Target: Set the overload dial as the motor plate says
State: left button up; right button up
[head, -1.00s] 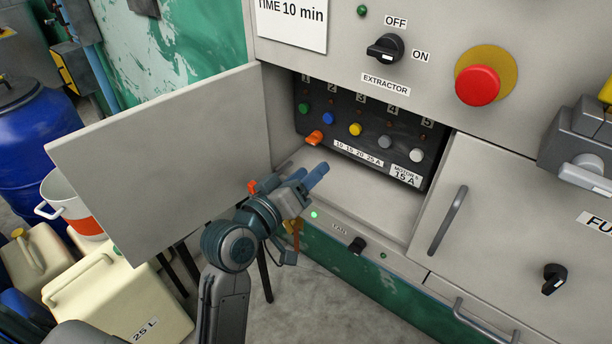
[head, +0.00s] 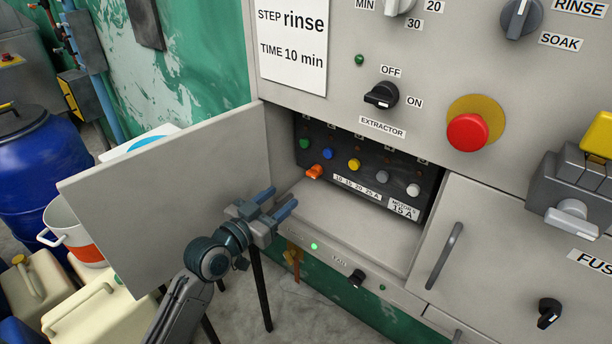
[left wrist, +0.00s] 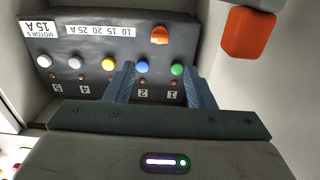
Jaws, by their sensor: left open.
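The overload dial, an orange knob (head: 315,171), sits in the open recess at the left end of a black panel. Beside it is a scale label (head: 357,186) reading 10 15 20 25 A. The motor plate (head: 403,207) on the right reads 15 A. My left gripper (head: 278,201) is open and empty before the recess, apart from the dial. In the left wrist view, turned upside down, the dial (left wrist: 160,36) shows beyond the open fingers (left wrist: 161,82); the plate (left wrist: 39,30) is at the upper left. My right gripper is not in view.
The open cabinet door (head: 165,200) stands left of my left arm. Coloured buttons (head: 354,165) line the panel above the dial. An extractor switch (head: 381,95) and a red stop button (head: 467,132) are above. Drums and cans stand at the left.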

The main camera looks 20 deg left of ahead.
aim_at(310, 175)
pick_arm(q)
jog(key=p+x, duration=0.1)
jog(key=x, duration=0.9)
jog(key=shift+w+d+f, duration=0.1)
jog(key=shift+w+d, duration=0.05)
jog(key=shift+w, duration=0.1)
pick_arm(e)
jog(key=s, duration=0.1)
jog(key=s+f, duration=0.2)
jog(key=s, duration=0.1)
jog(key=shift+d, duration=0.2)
pick_arm(q)
jog(key=c, duration=1)
